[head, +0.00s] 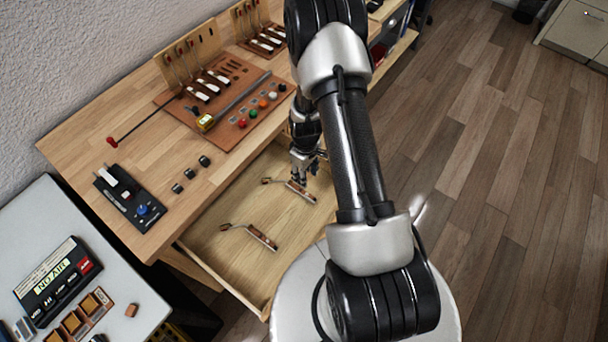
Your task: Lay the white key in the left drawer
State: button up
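The left drawer (222,232) is pulled open below the workbench. Two slim pieces lie in view over its floor: a brown piece with a pale top and a curled wire end (262,238), and a similar red-brown piece (299,192) farther back. My gripper (303,172) points down over the drawer's back right part, right at the farther piece. I cannot tell whether it grips that piece or whether its fingers are open. Several white key-like pieces (213,78) sit in the wooden action model on the bench. I cannot tell which piece is the task's white key.
A black box with a blue knob (143,210) and small black blocks (190,173) stand on the bench near the drawer. A board with coloured knobs (253,112) lies behind. A grey table (120,285) with a labelled box is at left. The drawer's front left floor is bare.

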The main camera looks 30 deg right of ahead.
jog(key=s+a+r+m+t, duration=0.1)
jog(key=a+r, duration=0.3)
jog(key=r, duration=1.1)
jog(key=a+r+m+t, duration=0.1)
jog(key=a+r, duration=0.2)
jog(key=r, duration=1.1)
jog(key=s+a+r+m+t, duration=0.1)
jog(key=s+a+r, duration=0.2)
jog(key=s+r, duration=0.3)
jog(key=s+a+r+m+t, duration=0.1)
jog(key=s+a+r, duration=0.2)
jog(key=s, duration=0.9)
notch_tip(320, 180, up, 4)
jog(key=shift+a+f+t, duration=0.15)
jog(key=shift+a+t, duration=0.15)
jog(key=shift+a, duration=0.05)
